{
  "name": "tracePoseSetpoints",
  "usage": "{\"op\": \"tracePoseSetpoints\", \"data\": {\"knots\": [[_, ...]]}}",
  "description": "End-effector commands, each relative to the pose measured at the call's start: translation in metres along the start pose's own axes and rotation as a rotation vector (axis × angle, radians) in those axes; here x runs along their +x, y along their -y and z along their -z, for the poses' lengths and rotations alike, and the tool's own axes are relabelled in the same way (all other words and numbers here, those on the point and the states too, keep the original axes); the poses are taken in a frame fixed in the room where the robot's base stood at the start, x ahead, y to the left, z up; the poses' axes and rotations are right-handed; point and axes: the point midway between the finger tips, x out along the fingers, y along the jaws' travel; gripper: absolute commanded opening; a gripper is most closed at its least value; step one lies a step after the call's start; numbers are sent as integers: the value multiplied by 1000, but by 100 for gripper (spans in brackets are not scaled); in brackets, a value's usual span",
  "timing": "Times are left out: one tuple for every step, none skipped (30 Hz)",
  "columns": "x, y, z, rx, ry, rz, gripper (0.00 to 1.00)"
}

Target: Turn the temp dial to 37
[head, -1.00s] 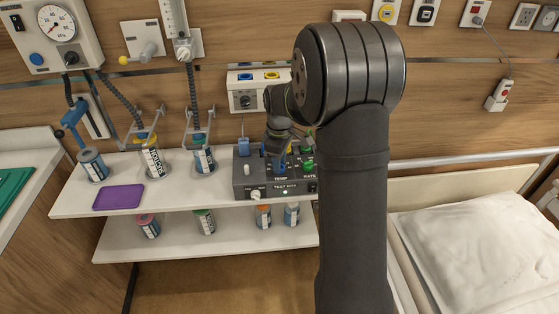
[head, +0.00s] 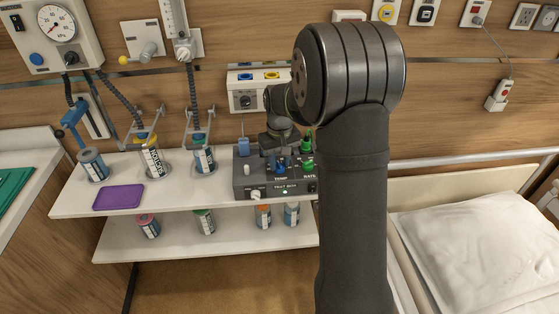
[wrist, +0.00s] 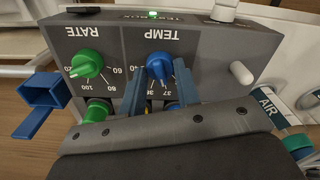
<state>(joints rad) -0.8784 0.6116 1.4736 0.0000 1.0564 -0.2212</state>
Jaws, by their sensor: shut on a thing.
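The blue TEMP dial (wrist: 160,67) sits on the front of the grey test box (wrist: 205,50), between the two blue fingers of my gripper (wrist: 158,88). The fingers are shut on the dial. The wrist view shows the panel upside down. The dial's white mark points down in that picture, towards the printed 37 and 38; the exact reading is too small to tell. In the head view the test box (head: 243,190) stands on the upper shelf, and my gripper (head: 279,163) is at its TEMP dial, partly hidden by my wrist.
The green RATE dial (wrist: 87,64) is close beside the TEMP dial. A white knob (wrist: 241,73) is on the other side. A blue square-ended part (wrist: 42,92) stands out near the RATE dial. A purple tray (head: 118,197) and several canisters share the shelf.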

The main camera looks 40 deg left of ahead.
Motion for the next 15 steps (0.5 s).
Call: {"op": "tracePoseSetpoints", "data": {"knots": [[0, 0, 0, 14, -1, 0, 7], [0, 0, 0, 21, -1, 0, 7], [0, 0, 0, 30, -1, 0, 7], [0, 0, 0, 36, -1, 0, 7], [0, 0, 0, 40, -1, 0, 7], [0, 0, 0, 45, -1, 0, 7], [0, 0, 0, 48, -1, 0, 7], [0, 0, 0, 50, -1, 0, 7], [0, 0, 0, 52, -1, 0, 7], [0, 0, 0, 53, -1, 0, 7], [0, 0, 0, 53, -1, 0, 7], [0, 0, 0, 54, -1, 0, 7], [0, 0, 0, 54, -1, 0, 7], [0, 0, 0, 53, -1, 0, 7], [0, 0, 0, 53, -1, 0, 7]]}}
